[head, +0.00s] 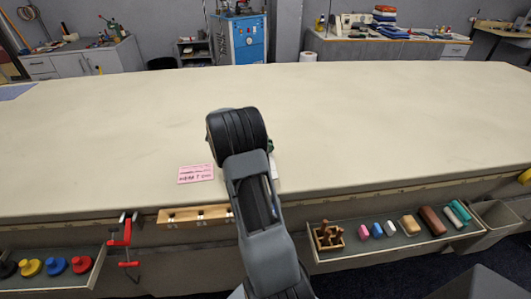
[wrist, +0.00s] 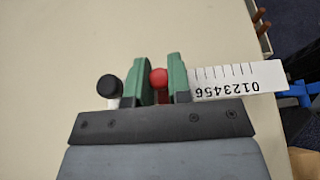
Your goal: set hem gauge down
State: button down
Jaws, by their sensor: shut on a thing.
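The hem gauge (wrist: 240,80) is a white strip with black tick marks and the digits 0 to 6. In the wrist view it sticks out to the right past the right finger. My gripper (wrist: 161,66) has green fingers and is shut on the gauge, with a red knob showing between the fingers. A black knob on a white piece (wrist: 108,86) shows left of the fingers; I cannot tell whether it belongs to the gauge. In the head view my arm hides most of the gripper, and a white sliver of the gauge (head: 274,166) shows. Its height above the cloth is unclear.
A pink lettered card (head: 195,173) lies on the cream table (head: 400,120), left of my arm. The cloth is otherwise broadly clear. Along the front edge are a red clamp (head: 126,240), a wooden block strip (head: 195,215) and an open drawer (head: 390,252) with several items.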

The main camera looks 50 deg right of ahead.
jog(key=shift+w+d+f, duration=0.25)
jog(key=shift+w+f, duration=0.25)
jog(key=shift+f, duration=1.7)
jog(key=shift+f, duration=0.1)
jog(key=c, duration=1.1)
grip_release()
jog(key=shift+o, duration=0.2)
